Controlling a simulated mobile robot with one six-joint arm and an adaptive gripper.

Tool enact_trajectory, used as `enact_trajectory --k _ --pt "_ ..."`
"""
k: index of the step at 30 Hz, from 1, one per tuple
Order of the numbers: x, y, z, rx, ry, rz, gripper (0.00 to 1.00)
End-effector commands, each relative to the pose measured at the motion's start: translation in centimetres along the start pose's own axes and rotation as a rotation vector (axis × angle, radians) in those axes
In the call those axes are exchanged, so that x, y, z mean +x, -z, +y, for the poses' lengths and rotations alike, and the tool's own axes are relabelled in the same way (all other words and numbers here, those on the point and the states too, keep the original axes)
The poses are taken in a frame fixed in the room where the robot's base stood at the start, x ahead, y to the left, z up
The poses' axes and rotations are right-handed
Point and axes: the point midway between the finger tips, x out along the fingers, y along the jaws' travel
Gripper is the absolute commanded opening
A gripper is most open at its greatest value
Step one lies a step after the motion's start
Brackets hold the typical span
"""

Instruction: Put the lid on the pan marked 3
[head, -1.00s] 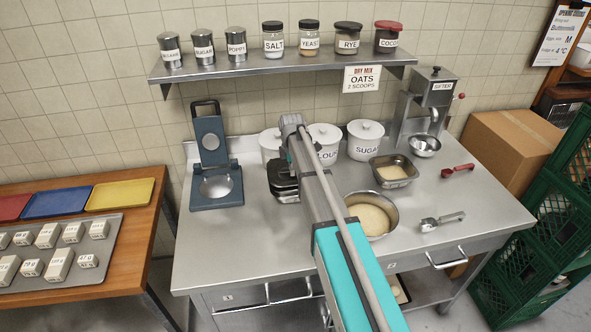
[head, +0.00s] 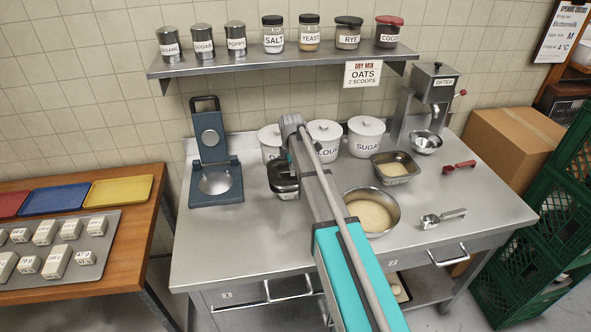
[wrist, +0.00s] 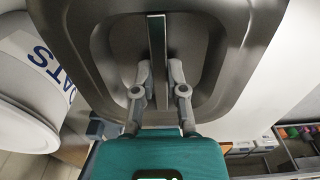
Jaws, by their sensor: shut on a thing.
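My gripper (wrist: 160,85) is shut on the thin upright ridge of a dark grey rounded rectangular piece, which looks like the lid (wrist: 88,50). In the head view the lid (head: 284,186) shows beside my arm, over the bench and in front of the white crocks. My arm hides part of it and the gripper's fingers there. I cannot tell its exact height above the bench. A metal pan (head: 410,176) with pale contents stands right of my arm. No mark 3 is readable on any pan.
A blue-grey press (head: 216,190) stands left of the lid. White crocks, one marked OATS (wrist: 28,100), stand behind it. The bench's front left is clear.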

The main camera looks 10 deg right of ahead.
Motion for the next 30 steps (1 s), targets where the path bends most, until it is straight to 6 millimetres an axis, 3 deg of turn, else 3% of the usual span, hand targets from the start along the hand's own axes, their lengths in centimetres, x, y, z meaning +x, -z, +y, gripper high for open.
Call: enact_trajectory --k 7,8,14,22,26,30 --pt "0.16 -0.02 0.0 0.0 0.0 0.0 0.0" --pt "0.16 -0.02 0.0 0.0 0.0 0.0 0.21" --pt "0.16 -0.02 0.0 0.0 0.0 0.0 0.57" --pt "0.16 -0.03 0.0 0.0 0.0 0.0 0.57" --pt "0.16 -0.03 0.0 0.0 0.0 0.0 0.8" --pt "0.16 -0.03 0.0 0.0 0.0 0.0 0.8"
